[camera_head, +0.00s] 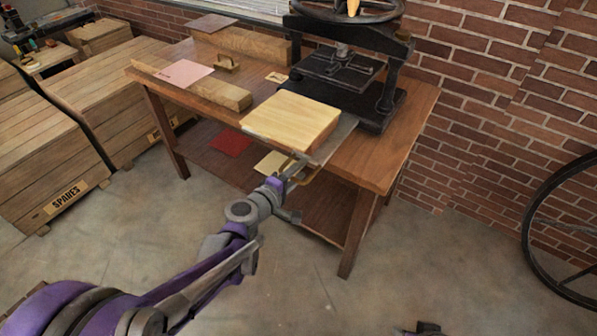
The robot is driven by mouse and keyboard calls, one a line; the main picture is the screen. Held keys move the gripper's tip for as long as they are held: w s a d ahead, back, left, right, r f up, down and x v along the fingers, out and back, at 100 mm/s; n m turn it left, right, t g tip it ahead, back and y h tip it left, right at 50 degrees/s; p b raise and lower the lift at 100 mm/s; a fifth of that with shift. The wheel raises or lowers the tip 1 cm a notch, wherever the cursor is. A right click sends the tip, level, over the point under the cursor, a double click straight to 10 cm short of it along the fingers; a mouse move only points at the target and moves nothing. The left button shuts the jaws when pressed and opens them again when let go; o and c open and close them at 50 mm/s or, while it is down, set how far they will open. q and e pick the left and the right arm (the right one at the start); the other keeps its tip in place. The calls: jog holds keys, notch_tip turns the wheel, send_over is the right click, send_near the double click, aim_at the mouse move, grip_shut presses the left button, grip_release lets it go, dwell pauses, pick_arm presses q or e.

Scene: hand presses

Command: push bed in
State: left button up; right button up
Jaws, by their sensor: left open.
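The black hand press (345,66) stands on the wooden table, with a wheel on top. Its flat metal bed (336,140) sticks out toward me past the table's front edge. A pale wooden block (292,120) lies on the bed. A brass-coloured handle (312,172) shows at the bed's near end. My left gripper (292,170) is open at this handle, just below the block's near edge. I cannot tell whether the fingers touch the handle or stand around it. My right gripper is not clearly in view.
The wooden table (400,137) holds a beam (222,93), a pink sheet (182,73) and a wooden box (240,43). A red sheet (231,142) lies on its lower shelf. Crates stand left, a large wheel (530,235) right. The floor in front is clear.

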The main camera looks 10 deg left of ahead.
pick_arm(q)
jog(key=shift+c, duration=0.3)
grip_shut()
dwell(1.1)
